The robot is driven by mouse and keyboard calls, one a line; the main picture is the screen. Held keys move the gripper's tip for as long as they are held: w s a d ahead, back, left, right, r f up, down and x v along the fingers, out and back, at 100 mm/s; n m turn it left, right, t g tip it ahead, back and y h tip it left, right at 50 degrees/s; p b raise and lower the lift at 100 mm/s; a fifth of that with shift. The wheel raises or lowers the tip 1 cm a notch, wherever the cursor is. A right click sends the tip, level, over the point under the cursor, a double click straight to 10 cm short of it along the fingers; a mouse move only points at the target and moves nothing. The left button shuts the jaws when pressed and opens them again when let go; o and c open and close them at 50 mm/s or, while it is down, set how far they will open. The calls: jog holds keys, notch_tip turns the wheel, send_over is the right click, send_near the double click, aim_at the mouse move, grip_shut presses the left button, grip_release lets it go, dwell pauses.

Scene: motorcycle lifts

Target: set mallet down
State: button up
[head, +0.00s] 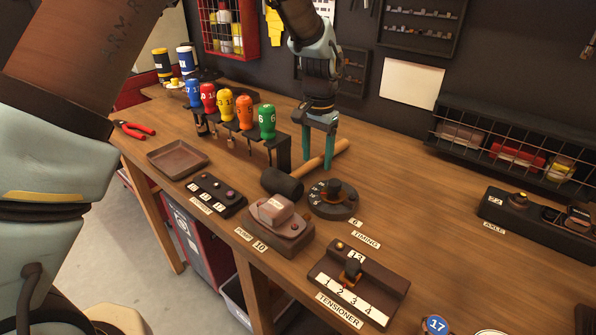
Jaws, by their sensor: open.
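The mallet lies on the wooden workbench (420,220), with its black head (281,182) towards the front left and its pale wooden handle (340,147) running back to the right. My gripper (319,162) points down at the handle. Its two teal fingers are open and apart, one on each side of the handle as seen here. I cannot tell whether either finger touches the handle. The mallet's head is just behind the pump block (285,232) and left of the round timing dial (333,199).
A rack of several numbered coloured-handle tools (245,116) stands left of my gripper. A brown tray (177,159), a black button panel (216,195) and the tensioner block (358,283) line the front. Red-handled pliers (133,129) lie far left. Bare bench lies right of the dial.

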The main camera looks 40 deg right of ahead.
grip_shut()
dwell(0.4)
dwell(0.9)
